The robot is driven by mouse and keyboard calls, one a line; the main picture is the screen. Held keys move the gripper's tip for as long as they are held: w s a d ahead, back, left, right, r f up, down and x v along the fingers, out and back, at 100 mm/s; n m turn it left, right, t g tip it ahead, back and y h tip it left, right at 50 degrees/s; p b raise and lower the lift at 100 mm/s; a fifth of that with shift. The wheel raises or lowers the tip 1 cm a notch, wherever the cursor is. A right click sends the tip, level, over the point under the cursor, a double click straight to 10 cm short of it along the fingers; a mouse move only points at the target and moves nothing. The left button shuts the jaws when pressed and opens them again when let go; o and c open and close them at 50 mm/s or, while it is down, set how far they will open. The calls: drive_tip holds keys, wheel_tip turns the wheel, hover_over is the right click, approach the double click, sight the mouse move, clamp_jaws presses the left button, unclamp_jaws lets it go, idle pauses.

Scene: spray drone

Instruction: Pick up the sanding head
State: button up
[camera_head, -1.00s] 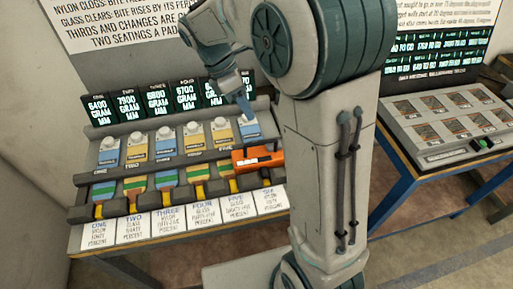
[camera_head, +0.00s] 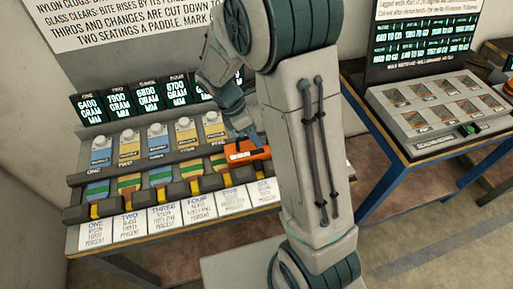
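An orange block-shaped tool (camera_head: 241,156) with a dark, light-marked front, which looks like the sanding head, sits near the right end of the rack (camera_head: 72,180) on the bench. My gripper (camera_head: 244,138) is right above and behind it, with the fingertips at or very near its top edge. I cannot tell whether they touch it. The fingers are small and partly merged with the orange tool, so their opening is unclear. My arm hides the right end of the rack.
The rack holds several blue and yellow paddles (camera_head: 129,147) with white knobs, with numbered cards (camera_head: 128,227) along the front. Small dark displays (camera_head: 117,102) stand behind. A second bench with a grey panel (camera_head: 410,125) is at the right, and open floor lies between.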

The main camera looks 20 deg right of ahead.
drive_tip(key=shift+s+d+f, duration=0.1)
drive_tip(key=shift+d+f, duration=0.05)
drive_tip(key=shift+f, duration=0.2)
clamp_jaws()
drive_tip(key=shift+r, duration=0.1)
idle(1.1)
